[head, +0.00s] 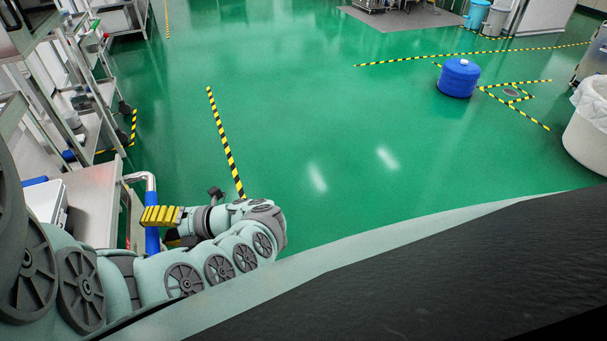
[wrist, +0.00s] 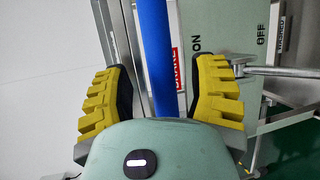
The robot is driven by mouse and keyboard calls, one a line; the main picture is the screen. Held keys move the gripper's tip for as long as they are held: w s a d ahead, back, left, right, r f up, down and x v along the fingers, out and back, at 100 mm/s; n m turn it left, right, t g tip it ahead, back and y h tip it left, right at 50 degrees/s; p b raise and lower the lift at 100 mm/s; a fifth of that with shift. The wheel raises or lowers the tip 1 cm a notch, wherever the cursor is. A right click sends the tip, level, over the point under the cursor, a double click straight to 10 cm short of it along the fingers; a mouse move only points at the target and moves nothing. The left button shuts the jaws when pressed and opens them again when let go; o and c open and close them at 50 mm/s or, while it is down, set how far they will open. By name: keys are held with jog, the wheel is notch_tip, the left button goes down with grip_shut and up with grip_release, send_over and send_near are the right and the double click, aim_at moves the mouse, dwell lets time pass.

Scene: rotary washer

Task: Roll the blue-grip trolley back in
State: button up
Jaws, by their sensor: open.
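The blue-grip trolley (head: 98,185) stands at the left in the head view, a steel top with a bent metal handle at its near end. The handle's blue grip (head: 152,240) runs vertically, partly hidden behind my yellow fingers. In the wrist view the blue grip (wrist: 156,55) passes between my two yellow finger pads. My gripper (head: 162,216) is open around the grip, with a visible gap on both sides in the wrist view (wrist: 160,78). Where the trolley's wheels stand is hidden by my arm.
Steel shelving (head: 85,90) lines the left. Yellow-black floor tape (head: 226,145) runs right of the trolley. A blue drum (head: 459,77) and a white bin (head: 588,130) stand at the right. The green floor between is clear. A panel marked ON and OFF (wrist: 225,40) shows behind the grip.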

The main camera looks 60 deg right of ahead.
jog(key=shift+x, duration=1.2)
grip_shut()
